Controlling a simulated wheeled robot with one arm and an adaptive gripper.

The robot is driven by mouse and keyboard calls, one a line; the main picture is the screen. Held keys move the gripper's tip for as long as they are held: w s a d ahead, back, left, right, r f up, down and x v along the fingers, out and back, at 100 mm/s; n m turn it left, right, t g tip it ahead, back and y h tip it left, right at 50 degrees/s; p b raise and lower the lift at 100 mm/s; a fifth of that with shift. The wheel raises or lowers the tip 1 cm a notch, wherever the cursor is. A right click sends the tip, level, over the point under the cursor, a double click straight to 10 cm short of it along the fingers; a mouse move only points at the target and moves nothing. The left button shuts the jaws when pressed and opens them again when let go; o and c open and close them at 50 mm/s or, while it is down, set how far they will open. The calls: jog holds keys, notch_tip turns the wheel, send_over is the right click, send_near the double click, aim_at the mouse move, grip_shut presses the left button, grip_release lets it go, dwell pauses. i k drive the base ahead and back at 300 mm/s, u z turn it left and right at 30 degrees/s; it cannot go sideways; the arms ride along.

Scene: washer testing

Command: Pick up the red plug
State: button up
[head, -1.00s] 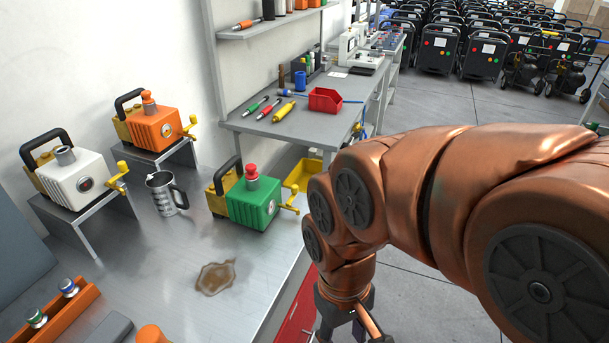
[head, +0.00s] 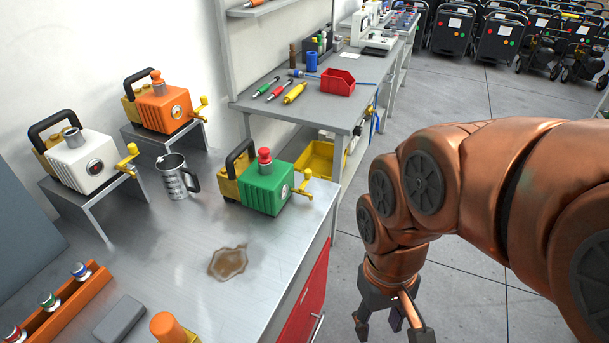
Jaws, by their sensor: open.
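A red plug (head: 264,156) stands upright in the top of the green machine (head: 268,188) on the metal bench. Another red-topped plug (head: 14,334) sits at the near end of the orange rack (head: 62,312), cut by the picture's edge. A green-topped plug (head: 48,301) and a blue-topped plug (head: 80,271) stand in the same rack. My gripper (head: 391,334) hangs fingers-down off the bench's right side, over the floor. Its fingers are spread and nothing shows between them. It is well apart from both red plugs.
An orange machine (head: 163,107) and a white machine (head: 82,158) stand on raised stands behind. A metal jug (head: 174,180), a brown puddle (head: 228,262), a grey block (head: 119,319) and an orange-topped object (head: 170,328) are on the bench. The bench's middle is mostly clear.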

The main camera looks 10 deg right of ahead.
aim_at(264, 157)
jog(key=u, duration=3.75)
jog(key=k, duration=1.65)
jog(key=z, duration=1.25)
